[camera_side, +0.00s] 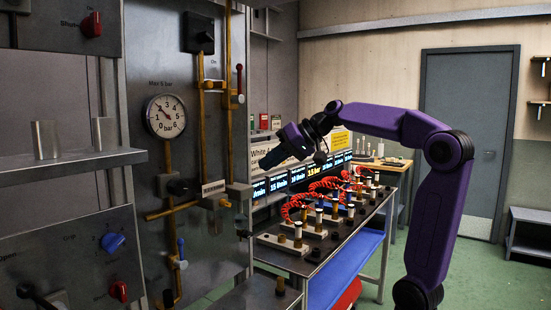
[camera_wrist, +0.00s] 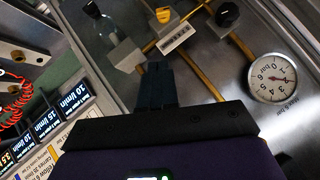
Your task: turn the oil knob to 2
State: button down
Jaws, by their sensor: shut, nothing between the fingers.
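No legible "oil" label shows, so I cannot tell which knob is the oil knob. A blue knob (camera_side: 112,242) with small marks around it sits on the lower left panel. A black knob (camera_wrist: 228,15) shows at the top of the wrist view, and a small yellow knob (camera_wrist: 163,15) sits left of it, above a white label plate (camera_wrist: 173,38). My gripper (camera_side: 265,163) is in front of the pipe panel in the side view, pointing left and down. In the wrist view my gripper (camera_wrist: 158,68) is shut and empty, its tips appearing just below a grey pipe block.
A round pressure gauge (camera_side: 166,116) and yellow pipes (camera_side: 201,100) are on the panel. A glass bowl with a dark top (camera_wrist: 100,25) is near the block. A bench (camera_side: 310,262) holds several fittings with red coiled hoses. A red knob (camera_side: 119,291) is below the blue one.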

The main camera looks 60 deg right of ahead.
jog(key=shift+s+d+r, duration=0.25)
jog(key=shift+s+r, duration=0.05)
jog(key=shift+s, duration=0.05)
jog(key=c, duration=1.4)
grip_release()
jog(key=shift+s+d+r, duration=0.1)
jog(key=shift+s, duration=0.05)
jog(key=shift+c, duration=0.2)
jog(key=o, duration=0.4)
jog(key=shift+d, duration=0.3)
jog(key=w+d+f+m+h, duration=0.1)
jog(key=d+f+h, duration=0.2)
jog(key=d+h, duration=0.35)
jog(key=w+d+f+h, duration=0.1)
jog(key=d+f+h, duration=0.2)
jog(key=d+h, duration=0.35)
jog(key=n+t+y, duration=0.8)
jog(key=n+y, duration=0.1)
jog(key=n, duration=0.7)
send_near(229, 205)
jog(key=shift+w+a+f, duration=0.1)
jog(key=shift+w+a, duration=0.05)
jog(key=shift+w, duration=4.1)
